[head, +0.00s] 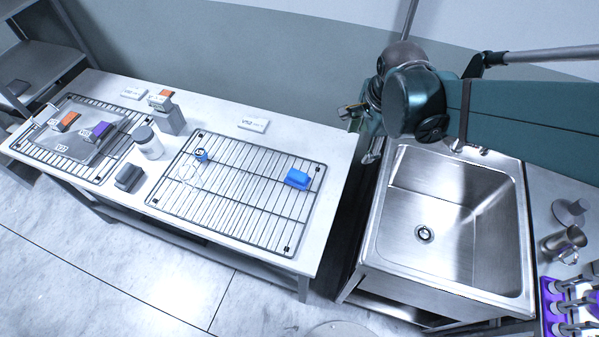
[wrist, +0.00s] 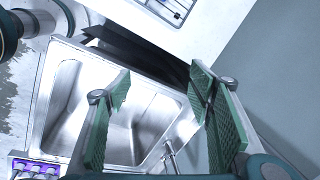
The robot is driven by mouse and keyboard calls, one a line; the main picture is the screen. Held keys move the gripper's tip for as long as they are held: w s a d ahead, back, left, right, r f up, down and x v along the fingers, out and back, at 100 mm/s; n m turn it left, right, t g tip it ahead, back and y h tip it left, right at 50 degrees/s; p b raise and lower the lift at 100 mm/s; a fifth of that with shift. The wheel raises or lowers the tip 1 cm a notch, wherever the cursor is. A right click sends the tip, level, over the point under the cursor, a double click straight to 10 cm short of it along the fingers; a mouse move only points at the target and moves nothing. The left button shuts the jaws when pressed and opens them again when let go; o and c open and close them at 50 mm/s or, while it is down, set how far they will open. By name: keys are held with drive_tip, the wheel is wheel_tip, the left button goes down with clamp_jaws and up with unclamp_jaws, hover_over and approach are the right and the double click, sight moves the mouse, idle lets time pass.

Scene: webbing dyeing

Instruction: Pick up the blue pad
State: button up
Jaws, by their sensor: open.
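A blue pad (head: 298,179) lies on the right part of a wire rack (head: 236,195) on the white table. My gripper (head: 355,120) is up over the gap between the table and the sink, to the right of the pad and apart from it. In the wrist view my gripper (wrist: 163,105) shows two green ribbed fingers spread wide, with nothing between them. The pad is not clearly visible in the wrist view, where only a corner of the rack (wrist: 172,12) shows at the top.
A steel sink (head: 425,225) stands right of the table. A small blue ring-like item (head: 201,155) lies on the rack. Left of it are a white-bodied jar (head: 149,144), a dark grey block (head: 129,177) and a tray (head: 62,150) with orange and purple pieces. A label (head: 253,124) sits behind the rack.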

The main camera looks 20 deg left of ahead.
drive_tip(key=a+f+m+g, duration=0.1)
drive_tip(key=a+f+m, duration=0.3)
drive_tip(key=a+f, duration=0.4)
drive_tip(key=m+g+h+b, duration=0.1)
drive_tip(key=m+b, duration=0.1)
drive_tip(key=m, duration=0.1)
hover_over(297, 174)
drive_tip(key=f, duration=0.5)
drive_tip(key=d+f, duration=0.1)
drive_tip(key=f, duration=0.1)
drive_tip(key=shift+w+f, duration=0.1)
drive_tip(key=shift+f, duration=0.1)
drive_tip(key=shift+s+a+f+m+g, duration=0.2)
drive_tip(key=shift+a+f+m+g, duration=0.1)
drive_tip(key=shift+a+f, duration=0.15)
drive_tip(key=shift+f, duration=1.25)
drive_tip(key=shift+f, duration=0.15)
drive_tip(key=shift+w+f, duration=0.1)
drive_tip(key=shift+f, duration=2.35)
